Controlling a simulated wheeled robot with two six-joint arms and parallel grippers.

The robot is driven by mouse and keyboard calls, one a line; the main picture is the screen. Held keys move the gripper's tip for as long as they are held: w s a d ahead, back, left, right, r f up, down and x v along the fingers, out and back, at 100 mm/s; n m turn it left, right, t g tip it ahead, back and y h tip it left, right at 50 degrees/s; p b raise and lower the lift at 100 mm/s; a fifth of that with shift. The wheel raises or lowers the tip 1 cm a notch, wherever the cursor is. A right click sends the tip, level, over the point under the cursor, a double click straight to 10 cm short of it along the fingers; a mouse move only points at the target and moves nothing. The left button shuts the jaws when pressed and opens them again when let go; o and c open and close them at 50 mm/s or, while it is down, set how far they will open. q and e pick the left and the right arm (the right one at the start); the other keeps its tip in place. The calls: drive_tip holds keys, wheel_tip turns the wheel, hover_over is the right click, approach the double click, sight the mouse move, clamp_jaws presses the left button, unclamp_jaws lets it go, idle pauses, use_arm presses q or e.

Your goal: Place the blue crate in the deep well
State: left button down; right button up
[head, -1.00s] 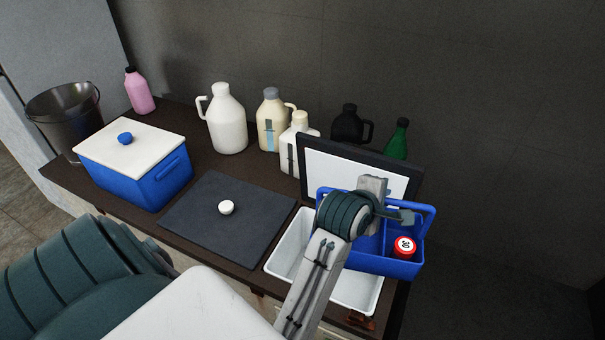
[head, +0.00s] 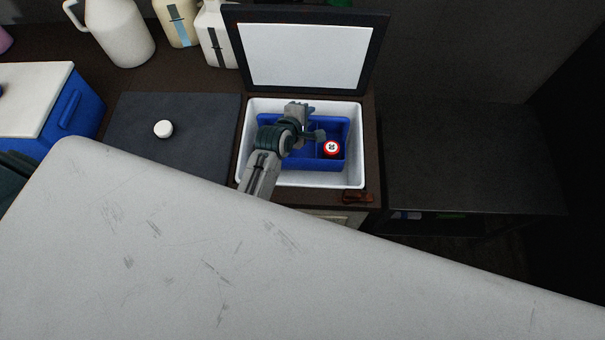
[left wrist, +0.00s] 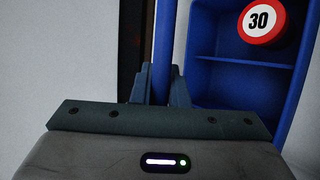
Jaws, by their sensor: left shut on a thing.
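The blue crate (head: 334,165) is inside the white-walled deep well (head: 356,178), under its raised lid, with white floor or wall showing around it. The crate has compartments, and a red item with a white top (head: 331,149) stands in the right one. My left gripper (head: 304,122) reaches into the well over the crate and is shut on its blue handle. In the left wrist view, the fingers (left wrist: 161,86) close around the blue bar (left wrist: 163,45), and the red item shows a "30" on its face (left wrist: 260,20). I cannot tell whether the crate touches the well floor. My right gripper is out of view.
The open lid (head: 305,58) stands up behind the well. A dark mat (head: 205,115) with a white knob (head: 163,129) lies to the left. A blue cooler (head: 75,110) stands farther left. Jugs (head: 118,35) stand behind the mat. A dark low table (head: 470,160) on the right is clear.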

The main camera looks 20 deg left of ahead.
use_arm(q)
hover_over(307, 149)
drive_tip(key=f, duration=1)
drive_tip(key=shift+w+f, duration=0.35)
drive_tip(key=shift+f, duration=0.1)
drive_tip(key=shift+f, duration=0.5)
drive_tip(key=shift+s, duration=0.1)
drive_tip(key=c, duration=1.4)
unclamp_jaws()
drive_tip(key=shift+f, duration=0.1)
drive_tip(key=shift+s, duration=0.1)
drive_tip(key=shift+f, duration=0.15)
drive_tip(key=shift+s, duration=0.1)
